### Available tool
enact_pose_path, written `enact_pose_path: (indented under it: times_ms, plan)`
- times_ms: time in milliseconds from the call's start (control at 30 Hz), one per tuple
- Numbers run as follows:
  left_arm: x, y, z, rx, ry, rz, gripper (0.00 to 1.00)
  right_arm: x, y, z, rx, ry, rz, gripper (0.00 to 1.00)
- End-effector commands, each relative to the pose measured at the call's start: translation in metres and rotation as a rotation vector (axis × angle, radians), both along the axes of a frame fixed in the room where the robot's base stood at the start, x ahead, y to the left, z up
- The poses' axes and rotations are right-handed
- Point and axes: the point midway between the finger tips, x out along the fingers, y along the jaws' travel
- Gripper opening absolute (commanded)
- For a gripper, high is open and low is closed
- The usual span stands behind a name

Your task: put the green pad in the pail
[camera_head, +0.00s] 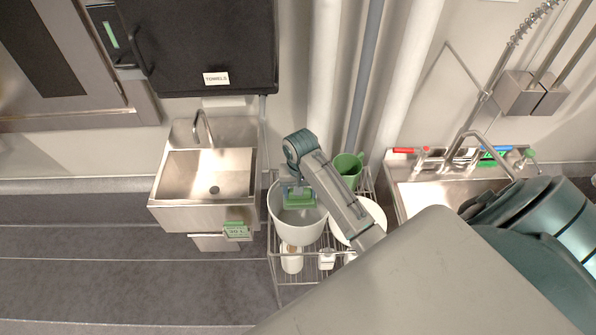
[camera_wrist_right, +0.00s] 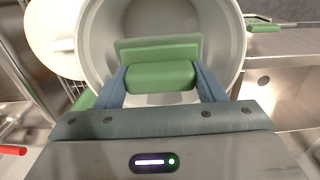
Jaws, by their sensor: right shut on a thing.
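The green pad (camera_head: 299,200) is between the fingers of my right gripper (camera_head: 298,190), which is shut on it. The pail (camera_head: 297,235) is a pale grey round tub standing on a wire rack. In the head view the pad shows over the pail's mouth. In the right wrist view the green pad (camera_wrist_right: 160,66) is clamped between the two blue fingers of the right gripper (camera_wrist_right: 162,82), with the round pail (camera_wrist_right: 236,48) around and behind it. I cannot tell how far the pad is below the rim. My left gripper is not in view.
The wire rack (camera_head: 276,262) also holds a green pitcher (camera_head: 347,166) and a white plate (camera_head: 373,214), with bottles below. A steel sink (camera_head: 207,176) is left of the rack, another sink (camera_head: 420,200) right. A black towel dispenser (camera_head: 205,45) hangs above left.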

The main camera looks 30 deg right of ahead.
Motion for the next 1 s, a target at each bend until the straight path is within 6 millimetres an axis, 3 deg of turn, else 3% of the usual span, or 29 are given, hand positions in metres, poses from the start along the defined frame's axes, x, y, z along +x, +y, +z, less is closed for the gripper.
enact_pose_path:
  times_ms: [367,400,533,1000]
  plan:
    - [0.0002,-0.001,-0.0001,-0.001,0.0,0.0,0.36,-0.0026,0.001,-0.0039,0.0,-0.001,-0.001,0.22]
    - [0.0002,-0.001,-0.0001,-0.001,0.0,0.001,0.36,-0.0027,0.001,-0.004,0.0,-0.001,-0.001,0.65]
    - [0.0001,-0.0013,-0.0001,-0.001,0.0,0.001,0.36,-0.0026,0.001,-0.004,0.0,-0.001,-0.001,0.88]
    - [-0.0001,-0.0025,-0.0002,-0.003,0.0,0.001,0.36,-0.0026,0.001,-0.0039,0.0,-0.001,0.0,0.88]
